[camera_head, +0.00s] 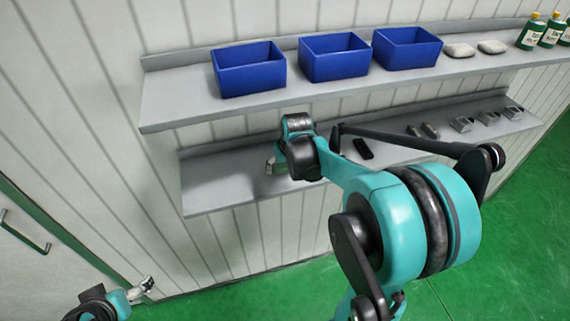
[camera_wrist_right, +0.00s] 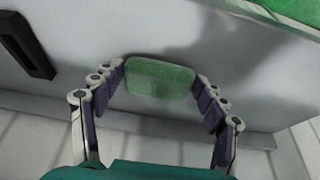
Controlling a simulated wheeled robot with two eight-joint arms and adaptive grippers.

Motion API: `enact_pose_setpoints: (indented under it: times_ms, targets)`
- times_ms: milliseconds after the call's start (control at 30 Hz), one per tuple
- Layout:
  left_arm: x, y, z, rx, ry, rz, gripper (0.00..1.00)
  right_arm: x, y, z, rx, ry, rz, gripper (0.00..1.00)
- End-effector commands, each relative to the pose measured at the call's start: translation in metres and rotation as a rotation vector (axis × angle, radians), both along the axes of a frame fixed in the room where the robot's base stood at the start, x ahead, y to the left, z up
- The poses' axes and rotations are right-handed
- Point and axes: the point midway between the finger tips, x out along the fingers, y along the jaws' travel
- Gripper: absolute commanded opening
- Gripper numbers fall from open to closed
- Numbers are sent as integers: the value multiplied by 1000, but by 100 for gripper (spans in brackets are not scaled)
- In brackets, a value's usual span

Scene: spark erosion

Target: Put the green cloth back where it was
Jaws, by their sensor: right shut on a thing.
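The green cloth (camera_wrist_right: 160,77) is a small, rounded, pale green block in the right wrist view. My right gripper (camera_wrist_right: 161,85) is shut on it, with one finger at each end. The cloth is at the grey lower shelf (camera_head: 225,180); I cannot tell whether it touches the surface. In the head view my right gripper (camera_head: 274,166) is over the left part of that shelf, and my own wrist mostly hides the cloth. My left gripper (camera_head: 143,288) is low at the bottom left, away from the shelves, too small to read its fingers.
A dark flat object (camera_head: 363,148) lies on the lower shelf, right of my right gripper. Several small metal parts (camera_head: 462,124) sit farther right. The upper shelf (camera_head: 170,105) overhangs, with blue bins (camera_head: 250,70), pale cloth-like pieces (camera_head: 459,50) and green bottles (camera_head: 530,32). The lower shelf's left end is clear.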

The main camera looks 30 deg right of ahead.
Motion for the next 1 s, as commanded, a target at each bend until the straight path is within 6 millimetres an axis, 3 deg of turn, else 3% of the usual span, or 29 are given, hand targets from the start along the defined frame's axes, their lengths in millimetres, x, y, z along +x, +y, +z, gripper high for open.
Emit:
enact_pose_setpoints:
  times_ms: [267, 300, 367, 767, 1000]
  targets:
    - [0, 0, -6, 0, 0, 0, 93, 0, 0, -6, 0, 0, 0, 44]
    - [0, 0, -5, 0, 0, 0, 93, 0, 0, -5, 0, 0, 0, 80]
    - [0, 0, -4, 0, 0, 0, 93, 0, 0, -4, 0, 0, 0, 93]
    - [0, 0, 0, 0, 0, 0, 93, 0, 0, 0, 0, 0, 0, 93]
    - [0, 0, 32, 0, 0, 0, 93, -14, 3, 40, 0, 0, -1, 93]
